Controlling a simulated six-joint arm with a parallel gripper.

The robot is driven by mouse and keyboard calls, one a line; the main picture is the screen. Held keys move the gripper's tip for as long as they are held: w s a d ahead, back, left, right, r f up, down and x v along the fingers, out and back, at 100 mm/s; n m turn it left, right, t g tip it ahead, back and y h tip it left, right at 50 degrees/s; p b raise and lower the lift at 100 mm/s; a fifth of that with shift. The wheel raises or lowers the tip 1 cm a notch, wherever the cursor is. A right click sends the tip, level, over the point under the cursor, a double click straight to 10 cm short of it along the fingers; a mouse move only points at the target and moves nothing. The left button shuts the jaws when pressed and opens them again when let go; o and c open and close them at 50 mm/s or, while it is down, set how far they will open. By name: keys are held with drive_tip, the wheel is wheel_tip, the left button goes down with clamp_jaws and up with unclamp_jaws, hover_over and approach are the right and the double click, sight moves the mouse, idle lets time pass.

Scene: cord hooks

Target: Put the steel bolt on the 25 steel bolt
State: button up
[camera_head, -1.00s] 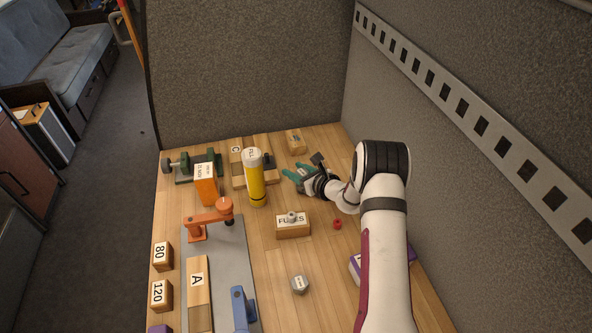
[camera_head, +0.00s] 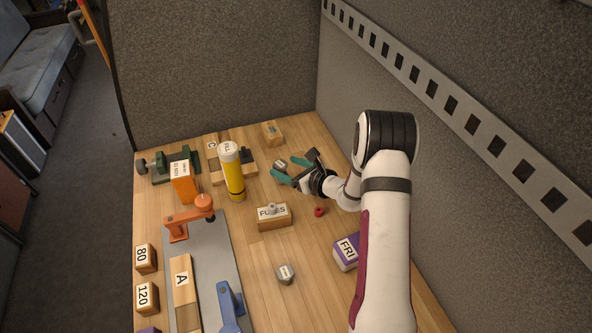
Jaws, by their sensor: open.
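My gripper (camera_head: 291,169) is at the far right part of the table, with its teal fingers apart and pointing left. A small grey steel bolt (camera_head: 280,165) lies at the fingertips; I cannot tell whether they touch it. A second grey hex-shaped bolt (camera_head: 285,273) with a pale label on top stands on the bare front part of the table. A third small grey piece (camera_head: 271,209) sits on the wooden FUSES block (camera_head: 273,222). The labels on the bolts are too small to read surely, so I cannot tell which is the 25.
A yellow FILL cylinder (camera_head: 232,172) stands left of my gripper. A red piece (camera_head: 319,212) and a purple FRI box (camera_head: 346,251) are near my arm. An orange clamp (camera_head: 187,219) and blue clamp (camera_head: 230,306) stand left. A wooden block (camera_head: 272,133) is behind.

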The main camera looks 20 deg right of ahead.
drive_tip(key=v, duration=0.6)
drive_tip(key=s+a+r+n+g+y, duration=0.3)
drive_tip(key=a+r+n, duration=0.25)
drive_tip(key=a, duration=0.25)
drive_tip(key=s+a+r+n+g+y, duration=0.2)
drive_tip(key=s+a+r+n+y, duration=0.1)
drive_tip(key=s+a+r+n, duration=0.25)
drive_tip(key=s+a+r+n+g, duration=0.45)
drive_tip(key=s+a, duration=0.25)
drive_tip(key=s, duration=0.2)
drive_tip(key=s+d+f+n+g+h, duration=0.1)
drive_tip(key=s+d+n+h, duration=0.2)
drive_tip(key=s, duration=0.6)
drive_tip(key=s+d+f+n+g+h, duration=0.1)
drive_tip(key=s+d+n+h, duration=0.3)
drive_tip(key=s, duration=0.5)
drive_tip(key=n+g+h, duration=0.1)
drive_tip(key=n+h, duration=0.1)
drive_tip(key=n, duration=0.1)
